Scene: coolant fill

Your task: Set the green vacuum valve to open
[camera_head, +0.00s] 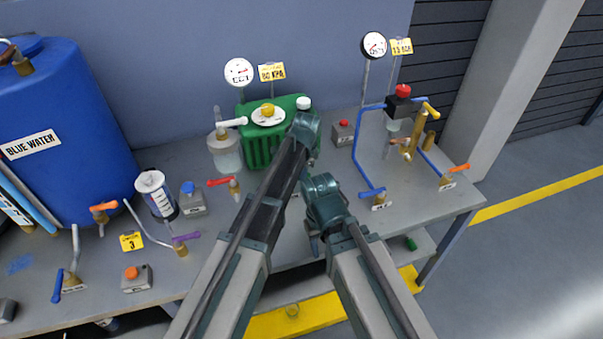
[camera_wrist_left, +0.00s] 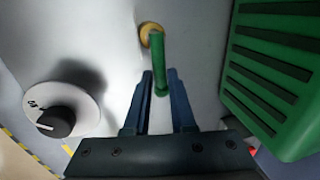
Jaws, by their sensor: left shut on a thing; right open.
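The green vacuum valve shows in the left wrist view as a green lever (camera_wrist_left: 159,65) on a round brass fitting (camera_wrist_left: 147,30). The lever runs from the fitting down between my left gripper's fingers (camera_wrist_left: 159,82), which are shut on it. In the head view my left gripper (camera_head: 305,128) is over the right side of the green tank (camera_head: 255,150), and my arm hides the valve there. My right gripper (camera_head: 314,240) is lower, near the bench's front edge. It is open, but its fingers are mostly hidden by its own wrist.
In the left wrist view a black knob on a white dial (camera_wrist_left: 88,108) is left of the lever, and a ribbed green tank wall (camera_wrist_left: 285,90) is right. Gauges, blue pipes (camera_head: 360,150), a blue barrel (camera_head: 60,120) and several small valves crowd the bench.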

